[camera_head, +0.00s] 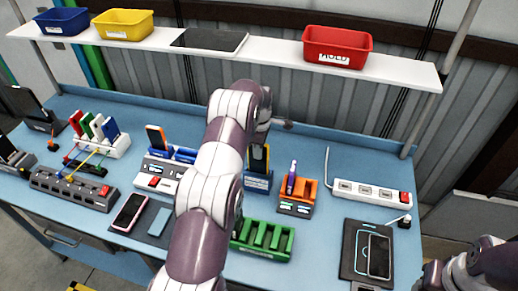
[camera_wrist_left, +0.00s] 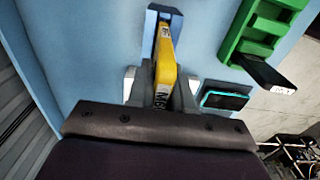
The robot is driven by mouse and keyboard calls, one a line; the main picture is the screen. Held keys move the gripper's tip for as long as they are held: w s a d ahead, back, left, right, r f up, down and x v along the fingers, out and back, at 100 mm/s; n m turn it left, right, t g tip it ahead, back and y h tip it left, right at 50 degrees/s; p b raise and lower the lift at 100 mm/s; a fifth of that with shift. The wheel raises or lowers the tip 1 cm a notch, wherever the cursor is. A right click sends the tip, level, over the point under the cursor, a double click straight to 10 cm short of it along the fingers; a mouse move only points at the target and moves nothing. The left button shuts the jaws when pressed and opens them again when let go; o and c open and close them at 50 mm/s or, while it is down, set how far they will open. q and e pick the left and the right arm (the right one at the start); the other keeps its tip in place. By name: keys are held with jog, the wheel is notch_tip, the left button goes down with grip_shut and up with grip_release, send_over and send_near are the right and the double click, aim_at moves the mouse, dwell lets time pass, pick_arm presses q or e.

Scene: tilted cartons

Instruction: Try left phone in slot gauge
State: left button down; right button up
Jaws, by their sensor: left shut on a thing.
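My left gripper (camera_wrist_left: 160,95) is shut on a yellow-edged phone-like item (camera_wrist_left: 165,55) with dark lettering on its side. The item stands in a blue slotted holder (camera_wrist_left: 149,30); I cannot tell how deep it sits. In the head view the item (camera_head: 259,157) stands upright in the blue holder (camera_head: 258,184), right beside my left arm, which hides part of the hand. A green slotted block (camera_head: 263,240) lies in front of the holder and also shows in the wrist view (camera_wrist_left: 262,28). I cannot tell which block is the slot gauge. My right gripper is not visible, only part of that arm.
An orange-and-grey holder (camera_head: 298,196) stands right of the blue one. A pink-edged phone (camera_head: 130,212) lies front left. A dark pad with a phone (camera_head: 380,256) lies right. A power strip (camera_head: 368,193) is behind it. A teal-edged dark item (camera_wrist_left: 226,101) lies near the green block.

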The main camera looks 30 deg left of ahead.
pick_arm(q)
jog(key=shift+f+b, duration=2)
jog(key=shift+f, duration=0.75)
dwell(1.9)
dwell(0.8)
jog(key=c, duration=0.9)
grip_release()
jog(key=shift+c, duration=0.2)
jog(key=shift+r+p, duration=0.35)
jog(key=shift+r, duration=0.35)
jog(key=shift+c, duration=0.3)
grip_shut()
